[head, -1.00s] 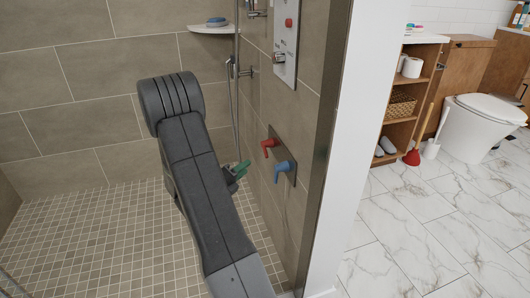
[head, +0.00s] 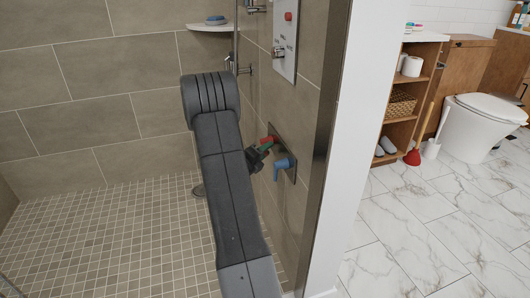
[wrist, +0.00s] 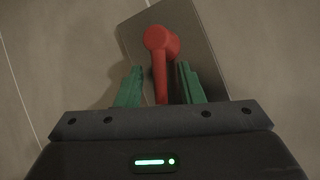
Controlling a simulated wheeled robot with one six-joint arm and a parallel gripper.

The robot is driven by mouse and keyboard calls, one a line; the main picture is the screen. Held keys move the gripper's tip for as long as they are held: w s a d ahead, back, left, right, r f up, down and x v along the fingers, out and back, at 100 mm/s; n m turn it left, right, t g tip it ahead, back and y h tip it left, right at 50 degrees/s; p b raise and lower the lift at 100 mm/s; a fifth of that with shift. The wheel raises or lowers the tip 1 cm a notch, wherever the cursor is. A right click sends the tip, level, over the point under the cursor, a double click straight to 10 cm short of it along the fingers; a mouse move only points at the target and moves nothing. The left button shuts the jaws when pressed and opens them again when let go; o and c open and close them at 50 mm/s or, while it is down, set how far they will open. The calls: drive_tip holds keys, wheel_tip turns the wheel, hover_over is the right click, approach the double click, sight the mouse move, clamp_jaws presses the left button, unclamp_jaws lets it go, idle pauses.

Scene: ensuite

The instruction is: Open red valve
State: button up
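The red valve (wrist: 162,45) is a lever handle on a grey wall plate (wrist: 205,60). In the wrist view its lever points down between the two green fingers of my gripper (wrist: 158,88). The fingers stand apart on either side of the lever, with gaps visible, so the gripper is open around it. The blue valve (head: 283,165) sits just below on the same plate, clear of the fingers.
A control panel (head: 285,42) with a red knob is on the wall above the plate. A corner shelf (head: 213,28) holds a blue item. The shower wall's edge (head: 322,130) stands close on the right. The tiled shower floor (head: 100,235) is clear.

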clamp_jaws()
drive_tip(key=r+n+g+p, duration=0.1)
drive_tip(key=p, duration=0.2)
drive_tip(key=shift+s+r+n+y, duration=0.1)
drive_tip(key=shift+r+n+y, duration=0.2)
drive_tip(key=shift+n, duration=0.1)
drive_tip(key=shift+f+n+g+p, duration=0.1)
drive_tip(key=shift+n+g+p, duration=0.45)
drive_tip(key=shift+p, duration=0.2)
unclamp_jaws()
drive_tip(key=p+v, duration=0.2)
drive_tip(key=v, duration=1.2)
drive_tip(key=shift+d, duration=0.2)
